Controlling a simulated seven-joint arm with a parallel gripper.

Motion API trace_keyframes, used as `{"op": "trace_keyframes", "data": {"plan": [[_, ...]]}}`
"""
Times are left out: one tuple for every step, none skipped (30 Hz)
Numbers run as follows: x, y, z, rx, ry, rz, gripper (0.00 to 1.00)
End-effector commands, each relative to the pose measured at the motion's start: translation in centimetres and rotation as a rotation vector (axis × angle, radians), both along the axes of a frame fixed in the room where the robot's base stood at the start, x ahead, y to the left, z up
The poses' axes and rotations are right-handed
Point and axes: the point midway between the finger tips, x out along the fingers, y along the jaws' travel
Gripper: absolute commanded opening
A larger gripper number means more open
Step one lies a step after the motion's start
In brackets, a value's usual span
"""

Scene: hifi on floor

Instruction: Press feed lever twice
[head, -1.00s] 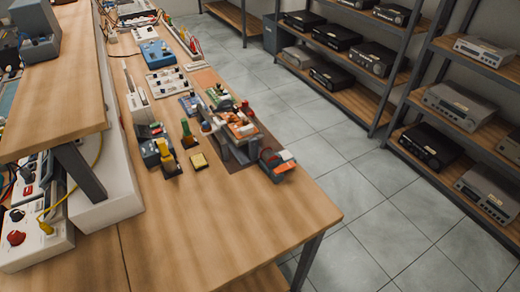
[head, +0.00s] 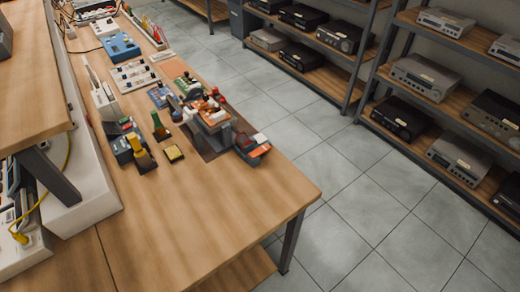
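A small machine with orange, grey and green parts (head: 214,117) stands on a brown mat on the wooden workbench (head: 200,215). Small red knobs (head: 221,99) show at its far right side. A grey block with an orange and red top (head: 252,147) stands at its near right end, by the bench edge. I cannot tell which part is the feed lever at this size. My gripper is not in view, and no part of my arm shows near the machine.
A raised wooden shelf (head: 35,80) overhangs the bench's left side. The near bench top is clear. Tiled floor (head: 350,215) separates the bench from equipment racks.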

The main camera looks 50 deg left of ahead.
Motion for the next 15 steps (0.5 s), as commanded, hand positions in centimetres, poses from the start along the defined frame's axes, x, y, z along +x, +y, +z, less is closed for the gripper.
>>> {"op": "trace_keyframes", "data": {"plan": [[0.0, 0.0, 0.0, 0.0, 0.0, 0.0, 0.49], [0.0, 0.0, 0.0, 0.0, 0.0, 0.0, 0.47], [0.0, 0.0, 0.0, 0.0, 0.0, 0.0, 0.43], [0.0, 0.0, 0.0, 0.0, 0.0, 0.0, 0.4], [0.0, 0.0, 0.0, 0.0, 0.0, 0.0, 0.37], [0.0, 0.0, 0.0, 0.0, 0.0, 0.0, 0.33], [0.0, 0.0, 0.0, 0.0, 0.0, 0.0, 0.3], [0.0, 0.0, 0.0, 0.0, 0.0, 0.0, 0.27], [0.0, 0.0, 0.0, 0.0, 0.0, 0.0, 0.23], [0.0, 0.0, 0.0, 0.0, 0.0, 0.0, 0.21], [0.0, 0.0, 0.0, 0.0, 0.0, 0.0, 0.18], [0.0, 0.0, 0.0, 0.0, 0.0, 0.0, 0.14], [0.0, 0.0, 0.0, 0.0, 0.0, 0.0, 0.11], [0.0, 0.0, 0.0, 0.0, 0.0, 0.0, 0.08], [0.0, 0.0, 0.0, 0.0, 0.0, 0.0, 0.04]]}}
